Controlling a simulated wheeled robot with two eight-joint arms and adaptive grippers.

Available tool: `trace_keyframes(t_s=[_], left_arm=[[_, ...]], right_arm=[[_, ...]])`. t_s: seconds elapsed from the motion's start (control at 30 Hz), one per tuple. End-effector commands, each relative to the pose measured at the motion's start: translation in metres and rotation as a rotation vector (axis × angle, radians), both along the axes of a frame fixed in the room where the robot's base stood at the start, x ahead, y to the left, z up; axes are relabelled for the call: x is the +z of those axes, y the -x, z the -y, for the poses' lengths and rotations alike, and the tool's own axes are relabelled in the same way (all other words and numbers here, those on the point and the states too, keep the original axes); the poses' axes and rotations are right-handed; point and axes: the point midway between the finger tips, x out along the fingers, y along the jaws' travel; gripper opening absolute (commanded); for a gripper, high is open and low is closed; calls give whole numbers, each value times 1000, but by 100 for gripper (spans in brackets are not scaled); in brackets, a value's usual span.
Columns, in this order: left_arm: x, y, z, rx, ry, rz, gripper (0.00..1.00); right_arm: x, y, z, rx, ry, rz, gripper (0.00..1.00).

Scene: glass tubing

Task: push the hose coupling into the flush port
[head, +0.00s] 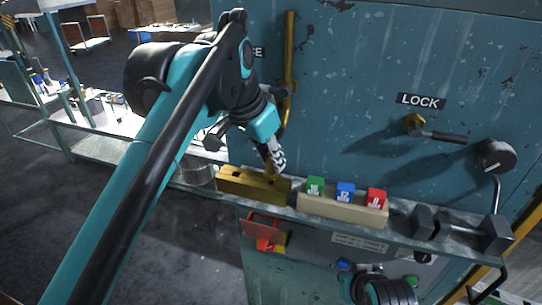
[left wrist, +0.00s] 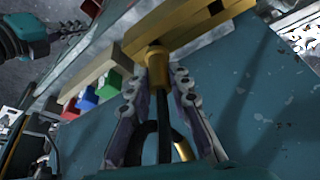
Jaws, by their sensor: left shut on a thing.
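My left gripper (head: 277,160) points down at the brass block (head: 240,185) on the shelf. In the left wrist view its fingers (left wrist: 161,75) are shut on the brass hose coupling (left wrist: 155,57), with a dark hose (left wrist: 165,135) between them. The coupling's end meets the brass block (left wrist: 185,25) or sits just in front of it; whether it is inserted cannot be told. Dark openings show in the block; I cannot tell which is the flush port. My right gripper (left wrist: 74,28) shows small at the upper left of the left wrist view, its opening unclear.
Green (head: 315,186), blue (head: 346,192) and red (head: 376,198) blocks stand in a pale holder (head: 340,208) right of the brass block. A brass pipe (head: 289,60) runs down the teal panel (head: 370,55) behind. A lever (head: 440,135) sits below the LOCK label (head: 421,101).

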Motion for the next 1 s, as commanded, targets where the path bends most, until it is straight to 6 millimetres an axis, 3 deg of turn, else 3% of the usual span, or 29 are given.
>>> trace_keyframes(t_s=[0.77,0.8,0.87,0.9,1.0], left_arm=[[-20,0,0,0,0,0,0],[-21,0,0,0,0,0,21],[-20,0,0,0,0,0,37],[-20,0,0,0,0,0,43],[-20,0,0,0,0,0,43]], right_arm=[[-12,0,0,0,0,0,0],[-12,0,0,0,0,0,0],[-12,0,0,0,0,0,0],[-12,0,0,0,0,0,0],[-11,0,0,0,0,0,0]])
